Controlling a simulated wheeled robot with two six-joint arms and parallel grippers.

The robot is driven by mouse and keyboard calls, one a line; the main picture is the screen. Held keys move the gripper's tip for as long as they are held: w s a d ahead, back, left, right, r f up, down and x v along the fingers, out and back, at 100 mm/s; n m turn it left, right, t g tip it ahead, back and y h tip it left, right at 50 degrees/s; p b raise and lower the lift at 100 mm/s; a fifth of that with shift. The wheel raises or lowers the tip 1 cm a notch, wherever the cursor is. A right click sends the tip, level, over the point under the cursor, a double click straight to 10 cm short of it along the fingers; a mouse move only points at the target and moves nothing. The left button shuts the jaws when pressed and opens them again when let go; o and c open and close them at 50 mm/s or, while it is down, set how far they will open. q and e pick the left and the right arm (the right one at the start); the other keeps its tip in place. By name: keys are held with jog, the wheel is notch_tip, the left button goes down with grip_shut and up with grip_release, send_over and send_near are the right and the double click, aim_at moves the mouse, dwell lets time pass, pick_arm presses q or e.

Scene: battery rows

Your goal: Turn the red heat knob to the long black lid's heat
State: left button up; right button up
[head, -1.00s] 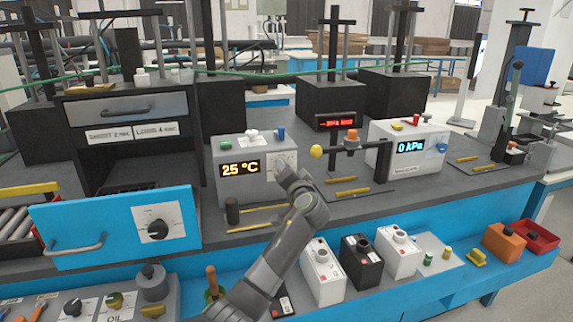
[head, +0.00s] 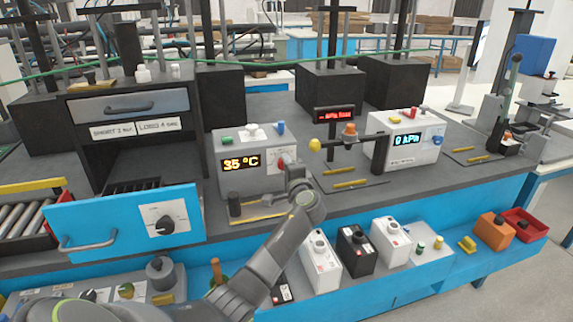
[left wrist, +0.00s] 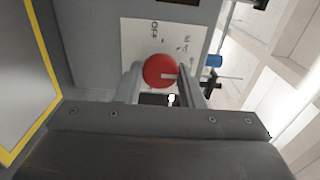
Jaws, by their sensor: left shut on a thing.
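The red heat knob (left wrist: 159,71) sits on a white dial plate (left wrist: 190,40) marked OFF in the left wrist view. Its pale pointer line lies toward the right of that picture. My left gripper (left wrist: 160,84) has one finger on each side of the knob and is shut on it. In the head view, the left gripper (head: 287,170) is at the right front of the grey heater box (head: 238,182), hiding most of the knob. The box's display (head: 241,163) reads 35 °C. I cannot tell which thing is the long black lid. My right gripper is not in view.
A blue drawer front (head: 125,225) with a black knob stands open at left. Labels (head: 164,126) above it are hard to read. A kPa box (head: 405,142) stands to the right. White and black batteries (head: 357,250) stand on the lower front shelf.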

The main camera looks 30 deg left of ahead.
pick_arm(q)
jog(key=shift+f, duration=0.1)
dwell(0.3)
jog(key=o, duration=0.9)
jog(key=shift+o, duration=0.2)
jog(key=b+v, duration=0.2)
jog(key=v, duration=1.5)
jog(key=shift+s, duration=0.25)
jog(key=shift+d, duration=0.2)
